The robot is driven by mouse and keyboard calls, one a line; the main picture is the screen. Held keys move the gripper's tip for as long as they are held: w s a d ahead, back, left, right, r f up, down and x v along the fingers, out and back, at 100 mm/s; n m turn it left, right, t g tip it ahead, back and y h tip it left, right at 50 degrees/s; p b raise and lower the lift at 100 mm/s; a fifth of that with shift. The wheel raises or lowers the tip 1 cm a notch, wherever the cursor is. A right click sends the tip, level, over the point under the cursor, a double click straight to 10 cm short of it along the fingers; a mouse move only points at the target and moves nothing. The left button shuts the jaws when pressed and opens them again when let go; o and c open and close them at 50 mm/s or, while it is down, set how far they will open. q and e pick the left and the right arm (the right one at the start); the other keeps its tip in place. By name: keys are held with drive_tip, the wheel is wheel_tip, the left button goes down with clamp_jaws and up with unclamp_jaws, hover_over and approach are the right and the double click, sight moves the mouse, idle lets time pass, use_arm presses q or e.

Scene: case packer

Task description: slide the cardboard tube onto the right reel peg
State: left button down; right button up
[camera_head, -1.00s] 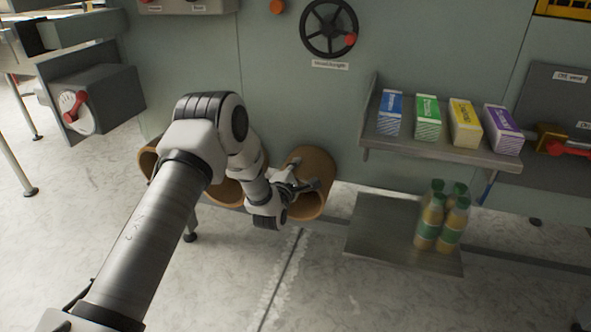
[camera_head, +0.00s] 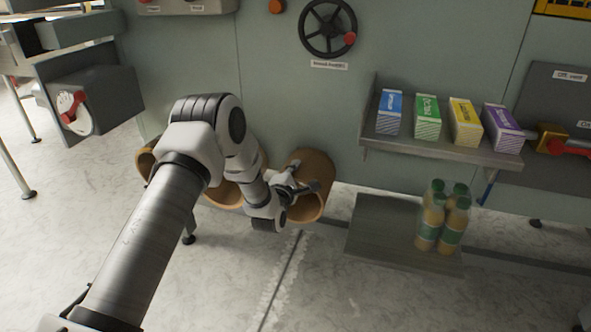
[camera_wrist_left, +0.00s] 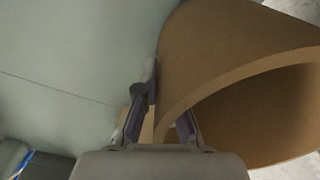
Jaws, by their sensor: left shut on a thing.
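My left gripper (camera_head: 301,189) is shut on the wall of a brown cardboard tube (camera_head: 314,166) in front of the green machine panel. In the left wrist view the tube (camera_wrist_left: 225,45) fills the right side, with its open end facing the camera. There the fingers of my gripper (camera_wrist_left: 165,110) straddle the rim, one outside the wall and one inside. Two more brown tubes show behind my arm, a middle one (camera_head: 222,194) and a left one (camera_head: 146,160), both partly hidden. No reel peg can be made out. My right gripper is not in view.
A shelf (camera_head: 440,149) with several coloured cartons is on the panel to the right. Below it several bottles (camera_head: 441,222) stand on a low grey plate (camera_head: 385,235). A handwheel (camera_head: 329,27) is above. The floor in front is clear.

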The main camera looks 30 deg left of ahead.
use_arm(q)
drive_tip(key=c, duration=1.2)
unclamp_jaws()
drive_tip(key=shift+r, duration=0.1)
drive_tip(key=shift+s, duration=0.1)
drive_tip(key=v, duration=1.2)
